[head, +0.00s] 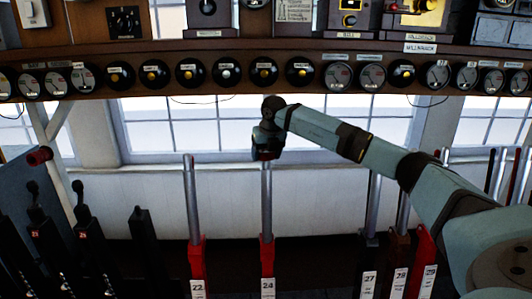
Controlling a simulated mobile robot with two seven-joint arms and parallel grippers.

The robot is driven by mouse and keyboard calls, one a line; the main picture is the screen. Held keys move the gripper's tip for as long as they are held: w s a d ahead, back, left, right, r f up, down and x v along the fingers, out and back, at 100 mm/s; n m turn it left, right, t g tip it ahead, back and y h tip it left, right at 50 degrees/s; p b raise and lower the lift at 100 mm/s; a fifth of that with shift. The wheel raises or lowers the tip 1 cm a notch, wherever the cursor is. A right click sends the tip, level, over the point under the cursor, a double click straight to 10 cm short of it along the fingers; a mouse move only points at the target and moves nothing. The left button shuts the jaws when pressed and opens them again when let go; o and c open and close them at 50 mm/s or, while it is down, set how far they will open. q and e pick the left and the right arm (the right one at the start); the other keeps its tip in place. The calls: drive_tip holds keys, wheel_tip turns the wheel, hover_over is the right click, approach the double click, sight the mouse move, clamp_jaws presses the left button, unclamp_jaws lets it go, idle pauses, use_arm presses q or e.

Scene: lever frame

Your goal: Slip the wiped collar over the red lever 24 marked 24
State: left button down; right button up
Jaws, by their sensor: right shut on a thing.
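The red lever 24 (267,252) stands upright just right of the picture's middle, with a bare steel upper shaft and a white plate marked 24. My right gripper (266,150) points down at the top of this shaft and is shut. A small red band (267,156), seemingly the collar, shows beneath its fingers at the shaft's top. The fingers hide most of it, so I cannot tell whether it is around the shaft or just above it. My left gripper is not in view.
Red lever 22 (196,262) stands to the left. Levers 27 (369,265), 28 (398,262) and 29 (425,262) stand close together at right, below my arm. Black levers (145,245) stand at left. A shelf with round instruments (225,72) runs above.

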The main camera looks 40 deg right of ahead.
drive_tip(key=shift+s+a+f+b, duration=0.15)
drive_tip(key=shift+f+b, duration=0.25)
drive_tip(key=shift+f, duration=0.5)
drive_tip(key=o, duration=0.9)
drive_tip(key=shift+o, duration=0.6)
drive_tip(key=shift+r, duration=0.1)
drive_tip(key=shift+p+v, duration=2.55)
drive_tip(key=shift+v, duration=1.95)
